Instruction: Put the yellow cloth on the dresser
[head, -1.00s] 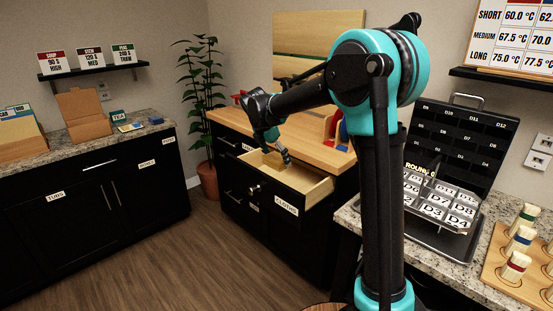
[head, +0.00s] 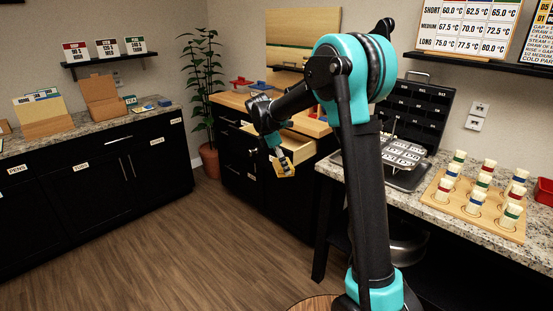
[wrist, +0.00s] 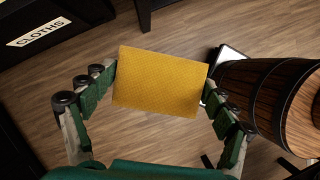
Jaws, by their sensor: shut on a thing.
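The yellow cloth (wrist: 160,82) is a flat rectangle held between the fingers of my gripper (wrist: 160,88) in the wrist view. In the head view the cloth (head: 285,170) hangs at the tip of my gripper (head: 280,160), in front of the open drawer and below the dresser top. The dresser (head: 233,100) is black with a wooden top and stands against the back wall. Its upper drawer (head: 303,149) is pulled out, and my arm partly hides it. In the wrist view the front labelled CLOTHS (wrist: 40,30) is at upper left.
Red and blue trays (head: 240,83) sit on the dresser's far left. A plant (head: 203,85) stands left of it. A wooden barrel (wrist: 265,95) shows in the wrist view. The floor at left is clear.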

